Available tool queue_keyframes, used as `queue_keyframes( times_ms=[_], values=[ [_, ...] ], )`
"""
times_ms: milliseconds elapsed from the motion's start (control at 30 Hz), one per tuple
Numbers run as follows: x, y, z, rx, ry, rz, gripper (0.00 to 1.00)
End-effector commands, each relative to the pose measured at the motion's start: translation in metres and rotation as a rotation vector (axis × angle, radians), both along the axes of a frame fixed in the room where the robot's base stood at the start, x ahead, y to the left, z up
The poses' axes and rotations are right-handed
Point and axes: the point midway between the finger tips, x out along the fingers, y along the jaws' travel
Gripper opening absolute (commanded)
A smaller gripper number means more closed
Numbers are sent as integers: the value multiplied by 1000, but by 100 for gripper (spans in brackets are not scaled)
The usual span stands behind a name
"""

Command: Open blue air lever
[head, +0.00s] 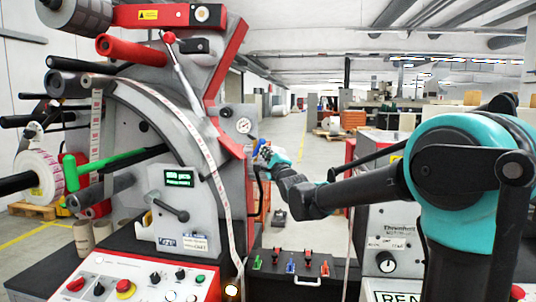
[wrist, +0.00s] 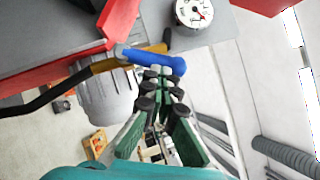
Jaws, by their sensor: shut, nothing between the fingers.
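The blue air lever (wrist: 140,57) lies across the upper middle of the wrist view, on a brass-coloured valve fitting (wrist: 110,65). In the head view the lever (head: 262,146) is small, at the right side of the grey machine beside the gauge. My gripper (wrist: 160,73) is shut and empty. Its fingertips overlap the lever's right half in the wrist view; I cannot tell whether they touch it. In the head view my gripper (head: 268,157) is right at the lever and partly hides the area around it.
A round pressure gauge (head: 243,125) sits just left of the lever; the wrist view shows it too (wrist: 194,12). Red machine panels (wrist: 75,50) lie close by the valve. A black hose (wrist: 40,101) runs from the fitting. A box with small coloured levers (head: 290,266) stands below.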

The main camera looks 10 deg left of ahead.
Motion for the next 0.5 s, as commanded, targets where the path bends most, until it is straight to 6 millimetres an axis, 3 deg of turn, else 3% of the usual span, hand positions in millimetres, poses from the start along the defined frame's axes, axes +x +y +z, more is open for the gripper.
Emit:
queue_keyframes(
  times_ms=[500],
  values=[
    [0,16,15,2,0,0,0]
  ],
)
